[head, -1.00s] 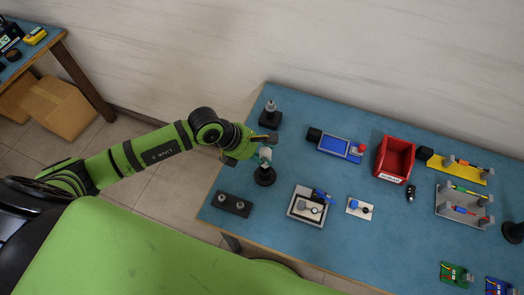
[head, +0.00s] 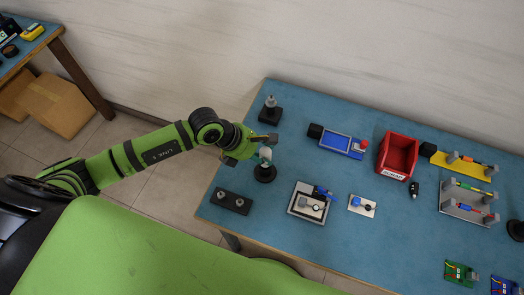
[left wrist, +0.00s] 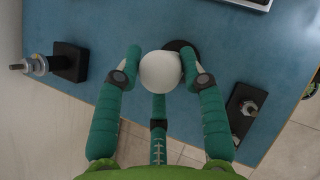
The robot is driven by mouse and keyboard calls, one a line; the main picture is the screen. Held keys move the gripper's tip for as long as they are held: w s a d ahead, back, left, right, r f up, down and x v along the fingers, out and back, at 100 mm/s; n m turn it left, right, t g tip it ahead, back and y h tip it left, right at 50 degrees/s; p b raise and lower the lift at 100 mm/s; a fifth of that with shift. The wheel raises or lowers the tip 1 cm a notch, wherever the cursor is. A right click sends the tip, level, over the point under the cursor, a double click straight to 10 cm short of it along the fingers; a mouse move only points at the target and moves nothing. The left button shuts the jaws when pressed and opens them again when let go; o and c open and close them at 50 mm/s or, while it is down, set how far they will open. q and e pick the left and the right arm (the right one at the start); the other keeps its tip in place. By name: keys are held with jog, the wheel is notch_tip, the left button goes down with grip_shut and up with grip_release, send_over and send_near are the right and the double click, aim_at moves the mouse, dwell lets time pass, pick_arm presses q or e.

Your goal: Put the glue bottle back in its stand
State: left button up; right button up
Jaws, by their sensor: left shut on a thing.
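My left gripper (head: 262,148) reaches over the left end of the blue table and is shut on a white, rounded thing, likely the glue bottle (head: 265,154). In the left wrist view the white rounded top (left wrist: 161,71) sits between the green fingers. A round black base, likely the stand (head: 265,173), is directly below the bottle; part of it shows behind the bottle in the left wrist view (left wrist: 183,47). I cannot tell whether the bottle is seated in it or held just above. My right gripper is not in view.
A black block with a metal post (head: 270,111) stands behind the gripper, and a black block with nuts (head: 231,202) lies in front. A grey plate (head: 300,212), a blue device (head: 342,145) and a red bin (head: 396,155) are to the right.

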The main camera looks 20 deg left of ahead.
pick_arm(q)
jog(key=shift+f, duration=0.1)
jog(key=shift+f+b, duration=0.8)
jog(key=o, duration=1.2)
jog(key=shift+r, duration=0.15)
jog(key=v, duration=1.2)
